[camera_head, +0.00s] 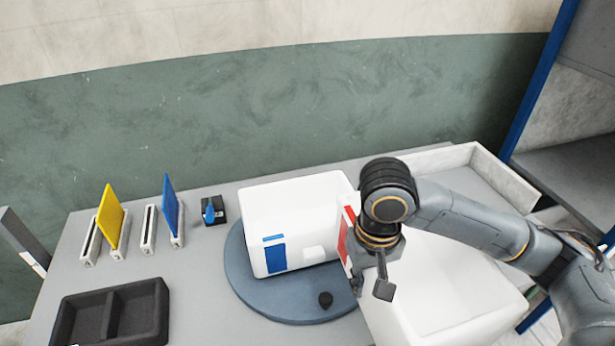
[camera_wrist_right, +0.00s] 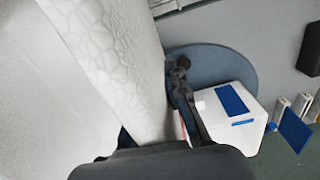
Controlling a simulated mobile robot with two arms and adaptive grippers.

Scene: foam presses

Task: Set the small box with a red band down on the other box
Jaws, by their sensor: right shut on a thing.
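A white open box (camera_head: 440,285) fills the lower right of the head view. A red patch (camera_head: 346,238), which looks to be on its left side, shows beside the gripper. My right gripper (camera_head: 370,285) is shut on this box's left wall. In the wrist view its pale textured wall (camera_wrist_right: 110,60) stands close up, with a sliver of red by the finger. The other white box (camera_head: 290,205), with a blue patch, stands on a round blue-grey disc (camera_head: 250,290), just left of the gripper. Whether the two boxes touch is hidden. My left gripper is not in view.
A black two-part tray (camera_head: 110,312) lies front left. Yellow (camera_head: 110,216) and blue (camera_head: 170,208) panels stand in white holders behind it. A small black block (camera_head: 214,211) sits near them. A black knob (camera_head: 325,299) is on the disc. A pale tray (camera_head: 470,155) is back right.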

